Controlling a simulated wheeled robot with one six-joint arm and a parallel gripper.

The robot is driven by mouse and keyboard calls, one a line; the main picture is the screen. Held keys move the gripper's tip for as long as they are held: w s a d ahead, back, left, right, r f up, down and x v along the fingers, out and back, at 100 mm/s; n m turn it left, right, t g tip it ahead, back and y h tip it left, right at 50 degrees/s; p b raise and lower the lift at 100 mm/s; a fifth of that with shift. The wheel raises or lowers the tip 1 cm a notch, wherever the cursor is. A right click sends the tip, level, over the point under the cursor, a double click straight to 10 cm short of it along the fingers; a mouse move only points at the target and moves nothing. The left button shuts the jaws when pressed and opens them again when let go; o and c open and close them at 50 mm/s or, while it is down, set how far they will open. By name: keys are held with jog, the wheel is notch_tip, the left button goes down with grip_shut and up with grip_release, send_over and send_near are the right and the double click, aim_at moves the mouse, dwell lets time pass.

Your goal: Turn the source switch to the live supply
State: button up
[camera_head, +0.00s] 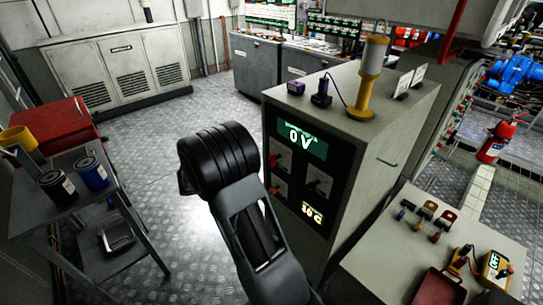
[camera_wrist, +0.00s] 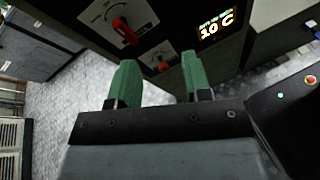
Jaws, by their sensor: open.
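A grey cabinet (camera_head: 395,130) has a dark front panel with a green display (camera_head: 302,138) reading 0 V. Below it are several dial plates with knobs; their lettering is too small to read, so I cannot tell which one is the source switch. In the wrist view, a large red knob (camera_wrist: 125,30) sits on a white dial plate, and a smaller orange-red knob (camera_wrist: 163,66) sits on another plate. My gripper (camera_wrist: 159,62) has green fingers, open and empty, below these knobs and apart from the large red one. The head view does not show my gripper.
A lit display (camera_wrist: 215,24) reads 10 C. A table (camera_head: 375,250) with small tools and a meter (camera_head: 495,268) stands at right. A trolley (camera_head: 85,175) with cans stands at left. A yellow-topped post (camera_head: 368,75) stands on the cabinet. The metal floor between is clear.

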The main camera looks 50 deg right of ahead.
aim_at(270, 156)
jog(key=w+d+f+n+t+h, duration=0.2)
jog(key=w+d+f+n+h, duration=0.2)
jog(key=w+n, duration=0.1)
jog(key=d, duration=0.4)
jog(key=d+p, duration=0.1)
jog(key=d, duration=0.4)
jog(key=d+p, duration=0.1)
jog(key=d, duration=0.3)
jog(key=shift+s+d+f, duration=0.15)
jog(key=shift+s+d, duration=0.1)
jog(key=shift+s, duration=0.05)
jog(key=shift+c, duration=0.4)
grip_shut()
